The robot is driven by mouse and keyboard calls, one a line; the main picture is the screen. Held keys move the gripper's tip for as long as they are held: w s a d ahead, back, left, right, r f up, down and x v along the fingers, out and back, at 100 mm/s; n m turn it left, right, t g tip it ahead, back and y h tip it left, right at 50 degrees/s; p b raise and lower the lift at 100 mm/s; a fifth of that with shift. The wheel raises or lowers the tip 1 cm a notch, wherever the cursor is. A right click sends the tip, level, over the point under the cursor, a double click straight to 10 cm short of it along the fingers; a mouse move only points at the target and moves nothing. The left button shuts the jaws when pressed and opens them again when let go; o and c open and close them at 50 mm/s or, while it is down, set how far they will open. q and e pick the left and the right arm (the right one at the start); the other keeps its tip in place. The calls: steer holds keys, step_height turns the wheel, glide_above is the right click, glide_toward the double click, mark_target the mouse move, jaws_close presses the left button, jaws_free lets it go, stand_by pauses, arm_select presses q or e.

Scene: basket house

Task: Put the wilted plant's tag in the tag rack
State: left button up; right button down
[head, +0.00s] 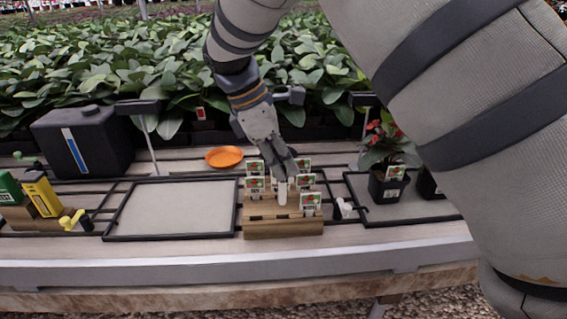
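The wooden tag rack (283,230) stands at the front middle of the bench, holding several picture tags (311,201) upright. My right gripper (283,178) points down over the middle of the rack. Its fingers are close together around the top of a white tag (282,194), whose lower part reaches down to the rack's top; its face is hidden. I cannot tell how deep it sits in a slot. A potted plant (381,149) with red flowers stands on the right tray with a tag in its pot. My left gripper is out of view.
An empty grey tray (172,208) lies left of the rack, and the right tray (376,212) holds pots. An orange dish (224,157), a dark container (82,142) and a yellow box (43,196) are around. My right arm hides the right side.

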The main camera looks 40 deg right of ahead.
mark_target(284, 194)
steer(key=shift+f, duration=1.95)
steer(key=shift+f, duration=1.75)
steer(key=c, duration=1.7)
jaws_free()
